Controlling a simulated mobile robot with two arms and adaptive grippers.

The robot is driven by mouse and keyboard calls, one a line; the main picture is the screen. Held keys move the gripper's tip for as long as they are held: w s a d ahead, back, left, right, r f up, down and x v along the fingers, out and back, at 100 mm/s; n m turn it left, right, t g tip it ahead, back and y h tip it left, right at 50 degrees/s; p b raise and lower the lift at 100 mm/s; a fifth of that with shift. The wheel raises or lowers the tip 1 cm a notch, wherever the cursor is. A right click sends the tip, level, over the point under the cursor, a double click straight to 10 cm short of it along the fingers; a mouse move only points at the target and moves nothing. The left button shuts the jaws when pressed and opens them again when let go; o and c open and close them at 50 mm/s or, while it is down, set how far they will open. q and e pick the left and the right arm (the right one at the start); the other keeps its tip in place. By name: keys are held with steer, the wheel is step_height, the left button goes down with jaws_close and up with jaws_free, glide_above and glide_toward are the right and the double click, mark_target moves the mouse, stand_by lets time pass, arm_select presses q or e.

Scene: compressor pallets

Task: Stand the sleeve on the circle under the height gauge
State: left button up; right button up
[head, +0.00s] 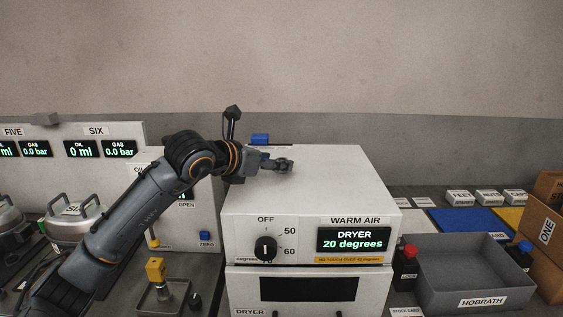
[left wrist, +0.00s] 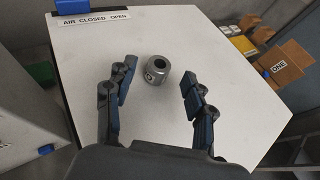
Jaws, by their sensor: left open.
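The sleeve (left wrist: 157,71) is a short grey metal cylinder with a dark hole in its upper end. In the left wrist view it stands on the white top of the dryer (left wrist: 225,110), beyond and between my spread fingers. My left gripper (left wrist: 158,85) is open and empty, with a finger to each side of the sleeve in the picture; I see no contact. In the head view my left gripper (head: 280,164) is low over the dryer's top, and I cannot make out the sleeve there. I cannot identify the height gauge or its circle. My right gripper is not in view.
The dryer's front (head: 308,240) has a knob and a display reading 20 degrees. A lidded pot (head: 75,220) and yellow-topped fitting (head: 155,270) are at left.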

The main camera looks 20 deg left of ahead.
arm_select(q)
steer(key=p+x, duration=0.1)
steer(key=x, duration=0.3)
steer(key=shift+w+f, duration=0.1)
steer(key=shift+f, duration=0.05)
steer(key=shift+c, duration=1)
jaws_close()
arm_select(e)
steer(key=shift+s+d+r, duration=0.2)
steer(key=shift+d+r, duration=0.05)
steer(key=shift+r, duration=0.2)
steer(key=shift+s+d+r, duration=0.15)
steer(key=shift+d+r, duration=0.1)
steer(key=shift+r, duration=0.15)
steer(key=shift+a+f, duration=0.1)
